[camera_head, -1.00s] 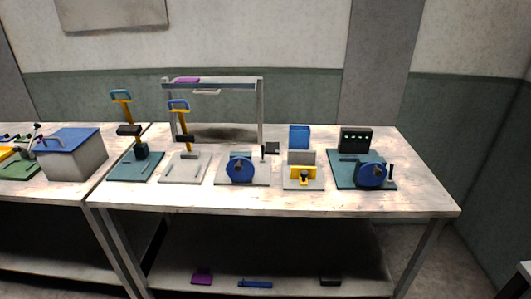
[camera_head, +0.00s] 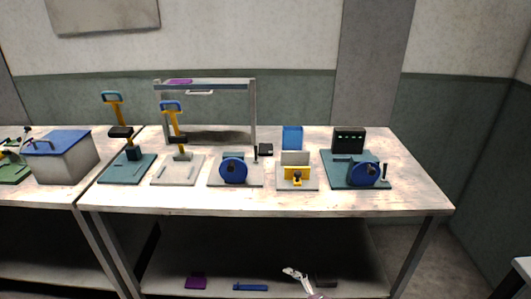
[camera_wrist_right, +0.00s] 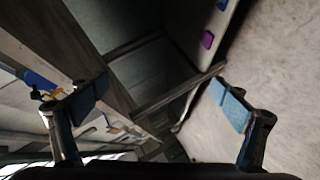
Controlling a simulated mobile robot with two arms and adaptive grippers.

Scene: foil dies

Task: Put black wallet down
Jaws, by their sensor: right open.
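A flat black item (camera_head: 326,283), which looks like the black wallet, lies on the lower shelf under the right table in the head view. My right gripper (camera_head: 293,274) shows at the bottom of the head view, just left of this item and apart from it in the picture. In the right wrist view my right gripper (camera_wrist_right: 160,100) is open, its blue-padded fingers wide apart with nothing between them. I cannot make out the wallet there. My left gripper is not in view.
A purple item (camera_head: 195,282) and a blue item (camera_head: 250,287) lie on the lower shelf (camera_head: 180,255). The tabletop (camera_head: 270,200) above carries several presses and devices. A small black block (camera_head: 265,149) lies near its back. Table legs flank the shelf.

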